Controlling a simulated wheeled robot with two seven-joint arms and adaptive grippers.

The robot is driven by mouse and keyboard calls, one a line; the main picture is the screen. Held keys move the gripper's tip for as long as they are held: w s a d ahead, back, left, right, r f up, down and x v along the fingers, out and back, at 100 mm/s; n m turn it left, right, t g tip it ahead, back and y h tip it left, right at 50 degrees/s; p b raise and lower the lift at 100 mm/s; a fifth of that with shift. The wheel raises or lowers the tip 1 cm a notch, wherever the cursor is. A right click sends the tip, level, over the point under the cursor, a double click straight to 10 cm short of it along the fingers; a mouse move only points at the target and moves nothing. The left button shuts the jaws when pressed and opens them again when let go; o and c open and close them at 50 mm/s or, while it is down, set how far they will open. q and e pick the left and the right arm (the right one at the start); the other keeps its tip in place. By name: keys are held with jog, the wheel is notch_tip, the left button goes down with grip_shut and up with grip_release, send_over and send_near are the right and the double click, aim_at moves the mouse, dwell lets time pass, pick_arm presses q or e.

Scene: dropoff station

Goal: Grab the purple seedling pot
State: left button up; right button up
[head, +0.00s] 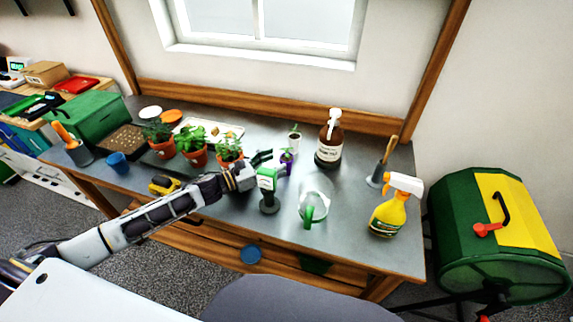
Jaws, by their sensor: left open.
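The purple seedling pot (287,157) stands on the grey potting bench, with a small green seedling in it. My left gripper (276,163) reaches in from the left, its open fingers just left of the pot. The gap between fingers and pot is too small to judge, and the fingers hide part of the pot's lower side. My right gripper is out of view.
A green-and-white device (268,180) stands just in front of the gripper. A watering can (313,205), a brown pump bottle (328,150) and a yellow spray bottle (388,215) stand to the right. A pale seedling pot (294,139) stands behind. Terracotta pots (195,158) stand left.

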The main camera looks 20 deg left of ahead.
aim_at(287, 157)
pick_arm(q)
jog(key=shift+w, duration=0.1)
dwell(0.3)
jog(key=shift+p+x, duration=0.3)
jog(key=shift+x, duration=2.1)
jog(key=c, duration=1.1)
jog(key=shift+r, duration=0.2)
jog(key=shift+c, duration=0.2)
jog(key=shift+r, duration=4.85)
